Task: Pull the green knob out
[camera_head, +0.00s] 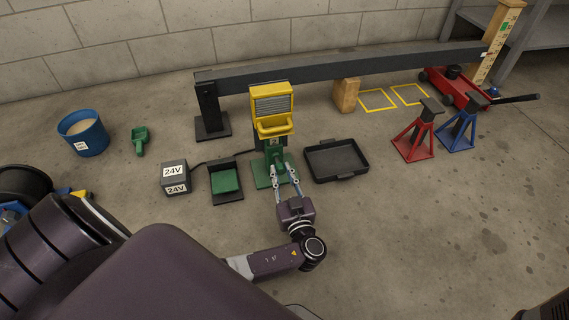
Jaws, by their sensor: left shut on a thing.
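A yellow work lamp (272,103) with a ribbed grey face stands upright on a green stand (262,172) in the middle of the head view. The green knob is not clearly distinguishable from the green stand; my fingers partly cover that area. My left gripper (282,170) reaches up from below, its two fingertips at the lower front of the stand. It is shut on a part there that looks like the green knob, but the contact is small in the picture. My right gripper is not in view.
A 24V box (174,178) and a black holder with a green pad (225,182) stand left of the lamp. An empty black tray (336,160) lies close on the right. A dark beam (350,66) runs behind. Red (415,140) and blue (463,128) stands are farther right.

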